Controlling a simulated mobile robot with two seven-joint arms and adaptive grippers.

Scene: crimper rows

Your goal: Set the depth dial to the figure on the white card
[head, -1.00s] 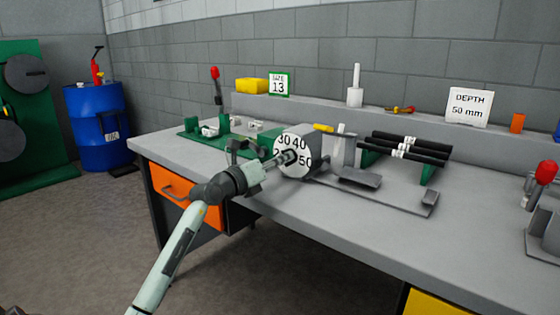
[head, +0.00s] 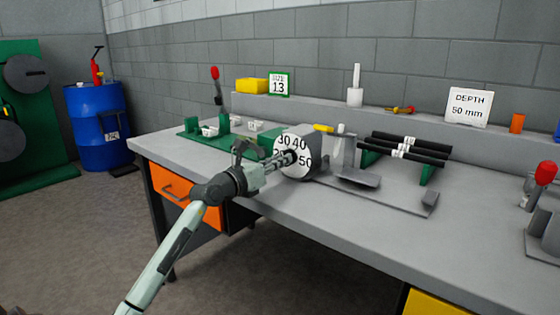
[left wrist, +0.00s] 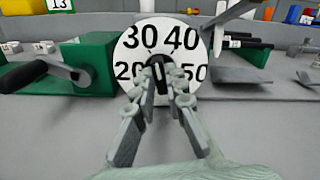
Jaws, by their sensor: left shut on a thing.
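The depth dial (head: 286,142) is a round white face with black figures on the front of a grey machine on the bench. In the left wrist view the dial face (left wrist: 133,52) shows 20, 30, 40 and 50. Its black knob (left wrist: 157,68) is at the centre, with its upper end between 30 and 40; fingers hide its lower part. My left gripper (head: 284,158) is shut on the knob; its fingers also show in the left wrist view (left wrist: 160,88). The white card (head: 468,106) on the back ledge reads DEPTH 50 mm. My right gripper is not in view.
A green-framed card (head: 279,84) reads SIZE 13. Black bars (head: 405,147) lie on a green rack right of the dial. A lever with a black grip (left wrist: 25,75) is left of the dial. A red-knobbed tool (head: 545,172) stands far right. The front bench top is clear.

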